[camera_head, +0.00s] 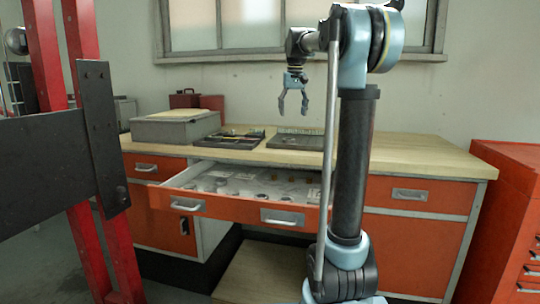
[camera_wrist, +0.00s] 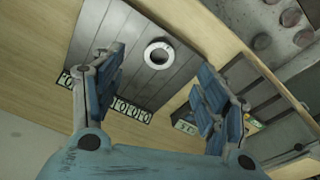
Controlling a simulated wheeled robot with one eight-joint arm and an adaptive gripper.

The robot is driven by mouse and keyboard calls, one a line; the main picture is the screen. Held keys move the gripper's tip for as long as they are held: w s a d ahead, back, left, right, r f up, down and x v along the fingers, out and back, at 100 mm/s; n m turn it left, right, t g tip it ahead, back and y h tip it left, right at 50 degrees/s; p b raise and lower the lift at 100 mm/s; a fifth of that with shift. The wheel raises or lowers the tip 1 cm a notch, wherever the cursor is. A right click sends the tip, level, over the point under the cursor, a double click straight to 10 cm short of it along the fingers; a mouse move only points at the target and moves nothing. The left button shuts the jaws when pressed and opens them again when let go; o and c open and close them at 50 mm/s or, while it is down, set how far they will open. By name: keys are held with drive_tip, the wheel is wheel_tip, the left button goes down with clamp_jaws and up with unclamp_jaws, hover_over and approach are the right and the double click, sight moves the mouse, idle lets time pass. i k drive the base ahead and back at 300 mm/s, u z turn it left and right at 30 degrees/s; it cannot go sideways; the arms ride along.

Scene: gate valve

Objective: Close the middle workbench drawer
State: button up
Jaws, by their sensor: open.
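The middle workbench drawer (camera_head: 235,208) is pulled out, with an orange front, two silver handles and several small parts inside. The workbench top (camera_head: 435,158) is pale wood. My gripper (camera_head: 292,108) hangs above the bench top, behind and above the open drawer, touching nothing. Its two blue fingers are spread apart and empty; they also show in the wrist view (camera_wrist: 158,100). In the wrist view the open drawer (camera_wrist: 265,25) shows at the upper right with round parts in it. My arm hides the right end of the drawer in the head view.
A red frame (camera_head: 95,200) stands at left, an orange cabinet (camera_head: 510,210) at right.

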sight(298, 216)
drive_tip(key=k, duration=0.9)
drive_tip(key=u, duration=0.05)
